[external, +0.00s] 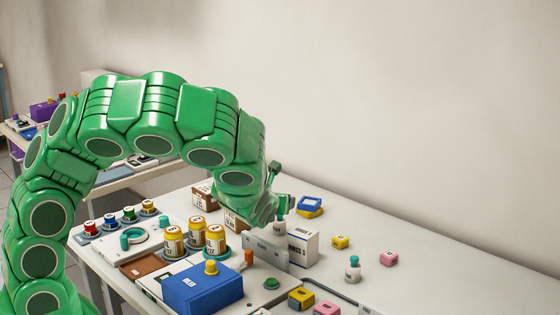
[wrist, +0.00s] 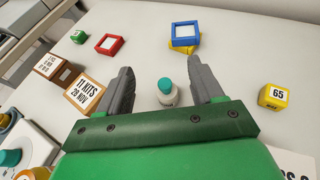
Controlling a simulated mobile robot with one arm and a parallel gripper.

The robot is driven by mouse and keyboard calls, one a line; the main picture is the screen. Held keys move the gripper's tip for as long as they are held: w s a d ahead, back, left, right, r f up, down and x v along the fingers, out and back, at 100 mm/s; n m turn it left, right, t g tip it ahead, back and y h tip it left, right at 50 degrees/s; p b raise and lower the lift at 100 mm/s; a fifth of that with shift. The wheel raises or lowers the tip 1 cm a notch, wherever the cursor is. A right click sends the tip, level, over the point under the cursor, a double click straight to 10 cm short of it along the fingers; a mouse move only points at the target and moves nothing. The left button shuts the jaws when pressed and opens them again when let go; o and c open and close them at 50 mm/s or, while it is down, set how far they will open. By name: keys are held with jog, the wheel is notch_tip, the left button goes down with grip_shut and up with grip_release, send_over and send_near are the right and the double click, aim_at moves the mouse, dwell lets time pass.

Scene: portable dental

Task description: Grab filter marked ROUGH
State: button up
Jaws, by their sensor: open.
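No label reading ROUGH is legible in either view, so I cannot tell which thing is that filter. My gripper (wrist: 160,75) is open, its two grey fingers spread wide and empty. A small white bottle with a teal cap (wrist: 167,94) stands in the gap between the fingers in the wrist view, apart from both. Its label is too small to read. In the external view my gripper is over the far side of the table and partly hidden by my arm. Another white bottle with a teal cap (external: 353,270) stands further right.
A box marked 11 KITS (wrist: 89,90) is left of the fingers, and a yellow block marked 65 (wrist: 274,96) is right. A red frame (wrist: 109,44) and stacked blue and yellow frames (wrist: 185,37) lie beyond. A blue box (external: 202,290) and yellow jars (external: 173,242) crowd the front.

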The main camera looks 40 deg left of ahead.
aim_at(279, 218)
jog(key=shift+f, duration=1.75)
jog(key=shift+w+a+f, duration=0.15)
jog(key=shift+f, duration=0.35)
jog(key=shift+w+a+f, duration=0.1)
jog(key=shift+w+f, duration=0.05)
jog(key=shift+f, duration=0.3)
jog(key=shift+x, duration=1.1)
jog(key=c, duration=1.1)
jog(key=shift+r, duration=0.25)
jog(key=shift+c, duration=0.2)
